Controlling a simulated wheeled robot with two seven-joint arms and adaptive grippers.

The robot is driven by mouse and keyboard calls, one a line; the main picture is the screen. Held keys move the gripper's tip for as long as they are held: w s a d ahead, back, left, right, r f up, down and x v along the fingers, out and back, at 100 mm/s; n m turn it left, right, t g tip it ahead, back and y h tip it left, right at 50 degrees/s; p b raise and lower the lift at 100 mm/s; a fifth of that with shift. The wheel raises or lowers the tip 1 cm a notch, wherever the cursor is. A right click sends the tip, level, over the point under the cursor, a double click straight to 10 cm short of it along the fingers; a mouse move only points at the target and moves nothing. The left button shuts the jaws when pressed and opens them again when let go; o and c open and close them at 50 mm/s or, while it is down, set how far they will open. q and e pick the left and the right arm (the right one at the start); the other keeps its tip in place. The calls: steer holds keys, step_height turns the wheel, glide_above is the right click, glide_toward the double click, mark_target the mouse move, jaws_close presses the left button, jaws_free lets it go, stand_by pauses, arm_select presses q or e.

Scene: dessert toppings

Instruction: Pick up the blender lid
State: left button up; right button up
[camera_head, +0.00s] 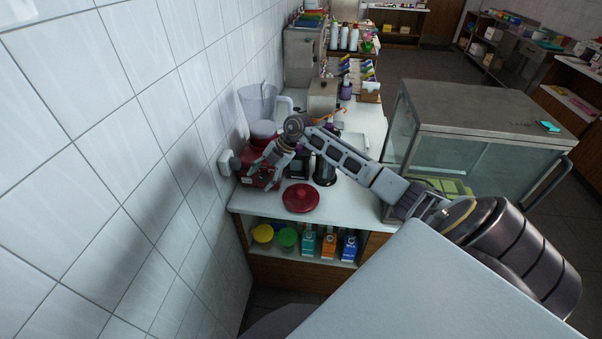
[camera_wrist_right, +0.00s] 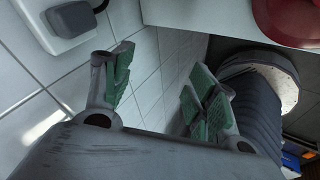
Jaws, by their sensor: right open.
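The blender lid (camera_head: 301,197) is a round dark red disc with a raised knob. It lies on the white counter near its front edge. Part of a red round thing, apparently the lid (camera_wrist_right: 292,18), shows at the top right of the right wrist view. My right gripper (camera_head: 262,166) is open and empty, up and to the left of the lid, in front of the red blender base (camera_head: 246,180). In the right wrist view its green-padded fingers (camera_wrist_right: 160,88) are spread with nothing between them. My left gripper is not in view.
A tiled wall with a socket (camera_head: 227,163) is close left of the gripper. A clear jug (camera_head: 258,103) stands behind my arm, and a dark cylinder (camera_head: 325,171) behind the lid. A glass case (camera_head: 470,150) is at right. The shelf below holds cartons (camera_head: 328,243) and tubs.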

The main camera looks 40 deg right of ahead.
steer(key=s+d+m+g+h, duration=0.1)
steer(key=s+d+h, duration=0.1)
steer(key=d, duration=0.5)
steer(key=s+d+r+m+g+h, duration=0.1)
steer(key=s+d+m+g+h, duration=0.1)
steer(key=d, duration=0.6)
steer(key=shift+s+d+g+h, duration=0.15)
steer(key=shift+s+g+h, duration=0.15)
steer(key=shift+h, duration=0.1)
